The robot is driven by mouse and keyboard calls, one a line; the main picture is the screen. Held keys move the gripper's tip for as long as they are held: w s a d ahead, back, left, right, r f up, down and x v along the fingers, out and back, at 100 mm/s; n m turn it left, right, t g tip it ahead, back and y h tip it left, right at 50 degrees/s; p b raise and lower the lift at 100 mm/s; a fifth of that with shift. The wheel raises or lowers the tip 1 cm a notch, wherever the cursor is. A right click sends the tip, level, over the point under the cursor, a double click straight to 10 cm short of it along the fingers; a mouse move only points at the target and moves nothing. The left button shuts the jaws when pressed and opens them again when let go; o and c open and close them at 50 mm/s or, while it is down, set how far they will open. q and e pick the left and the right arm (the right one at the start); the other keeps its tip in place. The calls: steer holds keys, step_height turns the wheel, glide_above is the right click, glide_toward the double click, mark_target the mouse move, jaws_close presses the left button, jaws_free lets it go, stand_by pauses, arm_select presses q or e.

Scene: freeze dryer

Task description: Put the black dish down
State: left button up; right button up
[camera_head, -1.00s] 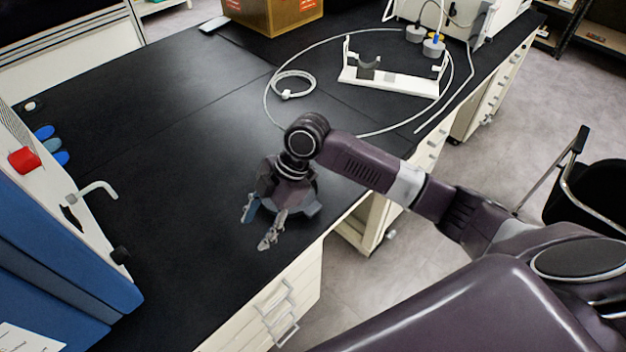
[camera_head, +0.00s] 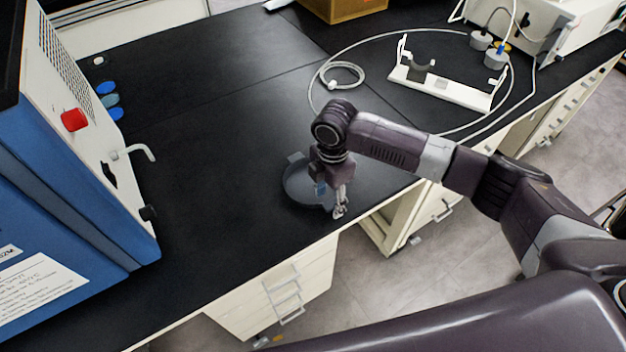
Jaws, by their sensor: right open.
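The black dish (camera_head: 298,184) is round, shallow and dark grey-black. It appears to rest flat on the black bench top, close to the bench's front edge. My right gripper (camera_head: 331,203) points down at the dish's right side, with its fingers open and seen nearly edge-on. The gripper hides the right part of the dish, and I cannot tell whether a finger touches its rim. My left gripper is not in view.
A blue and white machine (camera_head: 68,200) with a red knob (camera_head: 74,119) stands at the left. A white stand (camera_head: 445,86) and a looped hose (camera_head: 343,76) lie at the back right. A cardboard box (camera_head: 345,6) is at the back. The bench left of the dish is clear.

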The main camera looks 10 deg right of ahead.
steer(key=shift+f, duration=0.5)
steer(key=shift+c, duration=0.2)
jaws_close()
steer(key=shift+r, duration=0.1)
